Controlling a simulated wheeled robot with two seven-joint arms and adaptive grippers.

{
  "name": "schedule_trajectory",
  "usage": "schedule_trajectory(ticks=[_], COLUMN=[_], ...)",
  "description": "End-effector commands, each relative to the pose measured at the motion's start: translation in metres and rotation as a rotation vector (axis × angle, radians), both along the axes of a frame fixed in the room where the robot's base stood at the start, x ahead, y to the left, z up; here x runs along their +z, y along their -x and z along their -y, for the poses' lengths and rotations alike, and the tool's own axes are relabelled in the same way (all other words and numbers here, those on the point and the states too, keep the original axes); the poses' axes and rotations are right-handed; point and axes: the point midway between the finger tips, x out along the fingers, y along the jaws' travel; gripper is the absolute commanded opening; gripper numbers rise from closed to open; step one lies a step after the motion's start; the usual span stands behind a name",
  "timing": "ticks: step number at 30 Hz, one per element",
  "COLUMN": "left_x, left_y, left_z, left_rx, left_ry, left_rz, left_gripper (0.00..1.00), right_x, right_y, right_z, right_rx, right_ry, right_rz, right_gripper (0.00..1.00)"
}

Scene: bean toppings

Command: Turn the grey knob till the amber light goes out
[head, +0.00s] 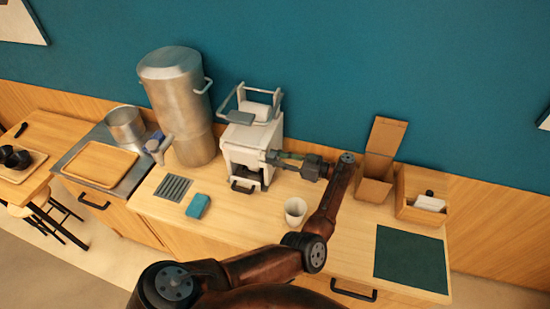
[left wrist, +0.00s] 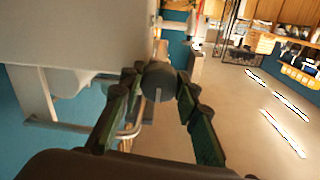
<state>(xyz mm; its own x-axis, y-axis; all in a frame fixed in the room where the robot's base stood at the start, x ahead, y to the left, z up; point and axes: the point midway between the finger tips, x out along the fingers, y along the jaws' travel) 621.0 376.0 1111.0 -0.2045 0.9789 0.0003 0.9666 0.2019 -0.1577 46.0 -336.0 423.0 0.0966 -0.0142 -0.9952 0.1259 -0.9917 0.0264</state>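The grey knob (left wrist: 158,77) is round with a pale line mark pointing down in the left wrist view. It sits on the side of the white machine (left wrist: 85,32), which also shows in the head view (head: 240,152) against the blue wall. My left gripper (head: 273,157) reaches the machine's right side from the right. In the left wrist view my left gripper's fingertips (left wrist: 158,84) lie on both sides of the knob and appear to touch it. I cannot make out an amber light in either view. My right gripper is not in view.
A white cup (head: 295,211) stands below my left arm. A blue sponge-like block (head: 198,206) and a dark grate (head: 173,187) lie left of it. A steel urn (head: 183,105) stands left of the machine. A brown box (head: 408,208) and green mat (head: 411,258) are right.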

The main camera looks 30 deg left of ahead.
Motion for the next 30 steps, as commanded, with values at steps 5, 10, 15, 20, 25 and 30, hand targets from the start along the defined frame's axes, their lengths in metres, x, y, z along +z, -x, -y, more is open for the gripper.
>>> schedule_trajectory(ticks=[5,10,15,20,25,30], left_x=[0.000,0.000,-0.001,-0.002,-0.003,-0.004], left_y=[0.000,0.000,0.000,0.000,0.000,-0.001], left_z=[0.000,0.000,0.001,0.001,0.001,0.001], left_rx=[-0.001,-0.001,-0.001,-0.001,-0.001,-0.001], left_ry=[0.000,0.000,-0.003,-0.014,-0.038,-0.073], left_rz=[0.000,0.000,0.013,0.062,0.165,0.310], left_gripper=[0.15,0.05,0.05,0.05,0.05,0.05], right_x=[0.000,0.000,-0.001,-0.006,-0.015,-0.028], right_y=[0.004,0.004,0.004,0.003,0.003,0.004], right_z=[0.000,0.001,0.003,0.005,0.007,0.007], right_rx=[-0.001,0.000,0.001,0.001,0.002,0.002], right_ry=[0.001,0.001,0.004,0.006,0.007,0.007], right_rz=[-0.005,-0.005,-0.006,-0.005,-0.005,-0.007], right_gripper=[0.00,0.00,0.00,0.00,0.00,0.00])
